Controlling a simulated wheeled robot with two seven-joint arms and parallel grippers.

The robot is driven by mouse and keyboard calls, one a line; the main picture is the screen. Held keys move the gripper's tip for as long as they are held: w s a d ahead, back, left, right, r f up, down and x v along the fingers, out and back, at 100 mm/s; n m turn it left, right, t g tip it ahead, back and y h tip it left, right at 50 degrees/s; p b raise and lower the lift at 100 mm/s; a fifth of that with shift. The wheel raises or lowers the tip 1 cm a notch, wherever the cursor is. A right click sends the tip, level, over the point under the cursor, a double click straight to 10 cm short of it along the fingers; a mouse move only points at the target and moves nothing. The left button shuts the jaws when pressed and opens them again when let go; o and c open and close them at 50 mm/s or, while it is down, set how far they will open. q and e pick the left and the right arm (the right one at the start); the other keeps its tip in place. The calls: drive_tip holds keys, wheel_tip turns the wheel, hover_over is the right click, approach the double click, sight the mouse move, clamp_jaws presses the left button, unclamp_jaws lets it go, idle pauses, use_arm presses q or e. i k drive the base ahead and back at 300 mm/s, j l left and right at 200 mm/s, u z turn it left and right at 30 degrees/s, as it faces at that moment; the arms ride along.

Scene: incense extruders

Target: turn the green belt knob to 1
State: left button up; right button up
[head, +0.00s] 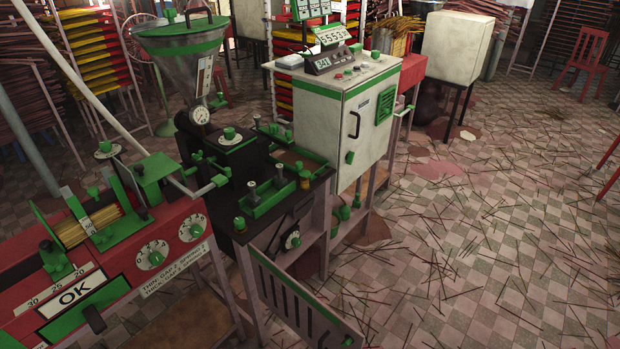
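Several green knobs on white round dials show in the head view. One green knob (154,257) and another green knob (194,229) sit side by side on the front of the red machine (125,256) at the left. A third green knob (292,240) is low on the dark machine in the middle. The dial markings are too small to read for certain, so I cannot tell which knob is the belt knob or where it points. Neither of my grippers is in view.
A white "OK" sign (75,292) is on the red machine. A hopper (182,68) with a gauge stands behind. A white cabinet (335,115) stands right of the dark machine. Thin sticks litter the tiled floor (470,230) at right.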

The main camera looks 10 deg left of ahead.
sight(296, 242)
drive_tip(key=i+l+u, duration=0.25)
drive_tip(key=l, duration=0.4)
drive_tip(key=i+l+u, duration=0.1)
drive_tip(key=i+l, duration=0.15)
drive_tip(key=i+l+u, duration=0.1)
drive_tip(key=l, duration=0.4)
drive_tip(key=i+l+u, duration=0.15)
drive_tip(key=l, duration=0.2)
drive_tip(key=i+l+u, duration=0.1)
drive_tip(key=l, duration=0.3)
drive_tip(key=i, duration=0.05)
